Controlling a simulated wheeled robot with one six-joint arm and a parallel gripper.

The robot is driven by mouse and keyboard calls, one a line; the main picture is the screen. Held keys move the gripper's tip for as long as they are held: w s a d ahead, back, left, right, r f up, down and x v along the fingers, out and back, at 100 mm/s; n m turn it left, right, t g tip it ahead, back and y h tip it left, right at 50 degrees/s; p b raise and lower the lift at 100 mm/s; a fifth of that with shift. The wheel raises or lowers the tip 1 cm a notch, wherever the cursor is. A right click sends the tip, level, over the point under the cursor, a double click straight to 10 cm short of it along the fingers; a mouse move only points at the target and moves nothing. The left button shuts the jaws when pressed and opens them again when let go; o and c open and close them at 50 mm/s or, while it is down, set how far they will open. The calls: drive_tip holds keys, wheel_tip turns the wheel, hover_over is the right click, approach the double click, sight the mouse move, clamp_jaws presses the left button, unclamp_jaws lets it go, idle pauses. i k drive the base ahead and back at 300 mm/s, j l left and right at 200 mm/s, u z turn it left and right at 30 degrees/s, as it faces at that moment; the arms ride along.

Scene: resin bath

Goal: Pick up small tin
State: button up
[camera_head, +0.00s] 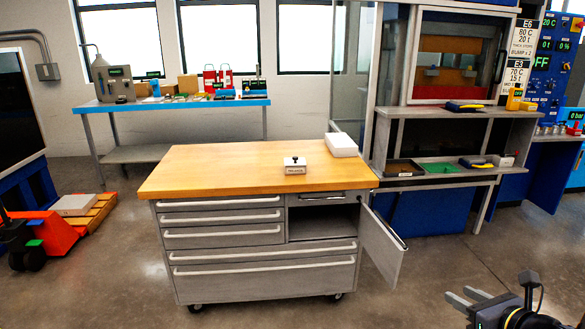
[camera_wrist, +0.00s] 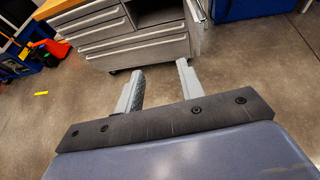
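I cannot make out for certain which thing is the small tin. A small white block (camera_head: 295,166) with a black knob and a dark label stands on the wooden top of the workbench cart, near its front right. Several small metallic pots (camera_head: 556,129) stand on the blue bench at the far right, too small to identify. My gripper (camera_head: 464,297) is at the lower right, in front of the cart and away from everything. In the wrist view my gripper (camera_wrist: 158,82) is open, with only floor between its fingers.
The cart (camera_head: 210,165) has drawers and an open cupboard door (camera_head: 382,247) swung out at right. A white box (camera_head: 341,145) lies on top. A shelf unit (camera_head: 440,182) with trays stands behind right. A blue table (camera_head: 180,104) stands behind left; an orange pallet truck (camera_head: 50,237) is left.

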sight(289, 170)
drive_tip(key=i+j, duration=0.45)
drive_tip(key=i+j+z, duration=0.15)
drive_tip(key=i+j, duration=0.75)
drive_tip(key=j, duration=0.15)
drive_tip(key=i+j+z, duration=0.15)
drive_tip(key=i+j, duration=0.7)
drive_tip(key=j, duration=0.25)
drive_tip(key=z, duration=0.05)
